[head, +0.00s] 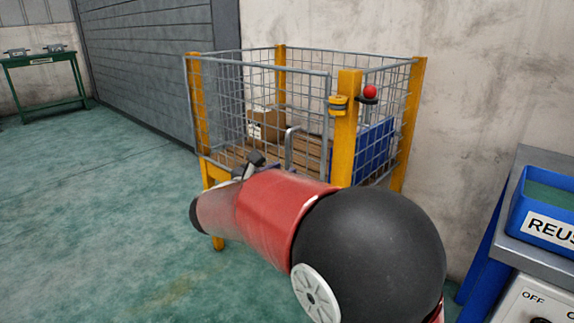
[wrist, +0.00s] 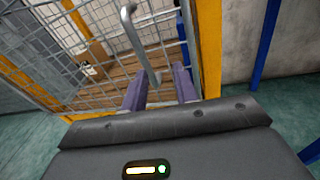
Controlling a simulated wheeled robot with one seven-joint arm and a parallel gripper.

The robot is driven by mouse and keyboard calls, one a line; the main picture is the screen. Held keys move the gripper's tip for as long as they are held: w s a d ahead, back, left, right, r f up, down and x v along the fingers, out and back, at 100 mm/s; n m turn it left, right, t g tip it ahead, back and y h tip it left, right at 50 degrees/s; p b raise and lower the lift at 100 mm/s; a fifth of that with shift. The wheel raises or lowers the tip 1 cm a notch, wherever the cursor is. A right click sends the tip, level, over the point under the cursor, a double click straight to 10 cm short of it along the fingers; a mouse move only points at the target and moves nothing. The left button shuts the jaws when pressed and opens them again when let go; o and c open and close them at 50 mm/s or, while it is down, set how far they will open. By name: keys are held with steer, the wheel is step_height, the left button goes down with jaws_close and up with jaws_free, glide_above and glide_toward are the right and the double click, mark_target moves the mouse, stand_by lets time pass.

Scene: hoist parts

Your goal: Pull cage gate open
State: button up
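The cage gate (head: 262,72) is a grey wire mesh panel on the front of a cage with yellow posts. It stands in line with the front, close to the right front post (head: 346,140); I cannot tell if it is fully shut. Its grey bar handle (head: 290,148) is upright near the gate's right side. It also shows in the wrist view (wrist: 131,30). My gripper (wrist: 160,76) is open, with its two purple-grey fingers apart at the handle's lower end, which appears between them. Contact cannot be told. In the head view my arm partly hides the gripper.
A yellow latch piece (head: 338,105) and a red knob (head: 370,92) are on the right front post. Inside the cage are a cardboard box (head: 265,123) and a blue panel (head: 372,148). A bench with a blue bin (head: 545,222) stands right. The floor left is clear.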

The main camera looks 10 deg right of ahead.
mark_target(286, 157)
steer(key=shift+n+t, duration=0.5)
steer(key=shift+n, duration=0.2)
steer(key=w+d, duration=0.1)
steer(key=w, duration=0.1)
steer(key=w+d, duration=0.1)
steer(key=w, duration=0.1)
steer(key=w+d, duration=0.1)
steer(key=w, duration=0.2)
steer(key=shift+d+r, duration=0.15)
jaws_close()
